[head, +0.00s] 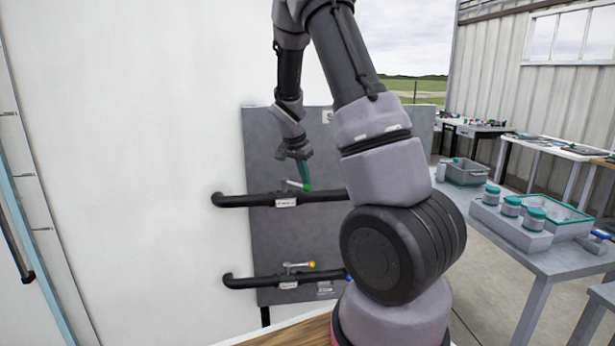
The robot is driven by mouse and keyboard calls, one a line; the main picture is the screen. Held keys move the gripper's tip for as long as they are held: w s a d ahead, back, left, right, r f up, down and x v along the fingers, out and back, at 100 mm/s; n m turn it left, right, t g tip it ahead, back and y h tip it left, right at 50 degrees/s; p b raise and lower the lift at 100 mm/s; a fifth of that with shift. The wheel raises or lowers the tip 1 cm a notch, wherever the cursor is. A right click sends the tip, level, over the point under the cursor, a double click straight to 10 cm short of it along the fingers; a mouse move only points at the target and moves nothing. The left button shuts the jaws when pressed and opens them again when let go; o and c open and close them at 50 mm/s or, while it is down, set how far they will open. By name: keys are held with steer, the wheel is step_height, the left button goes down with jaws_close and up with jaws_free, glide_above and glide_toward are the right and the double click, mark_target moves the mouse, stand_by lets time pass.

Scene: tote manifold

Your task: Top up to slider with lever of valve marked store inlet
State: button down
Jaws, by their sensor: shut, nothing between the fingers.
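A grey panel (275,235) carries two black pipes with valves. Small labels sit under both, too small to read, so I cannot tell which is store inlet.
My arm hides the panel's right part. A grey bin (465,172) and further tables stand behind. A white wall fills the left.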

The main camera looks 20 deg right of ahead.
steer(key=shift+s+a+m+g, duration=0.25)
steer(key=shift+a+m+g, duration=0.25)
steer(key=shift+a+m, duration=0.75)
steer(key=shift+s+a+m+g, duration=0.3)
steer(key=shift+a+m+g, duration=0.3)
steer(key=shift+m, duration=1.15)
steer(key=shift+s+a+m+g, duration=0.25)
steer(key=shift+a+m+g, duration=0.15)
steer(key=shift+a+m, duration=0.85)
steer(key=shift+d+m, duration=0.15)
steer(key=shift+m, duration=0.2)
steer(key=shift+d, duration=0.15)
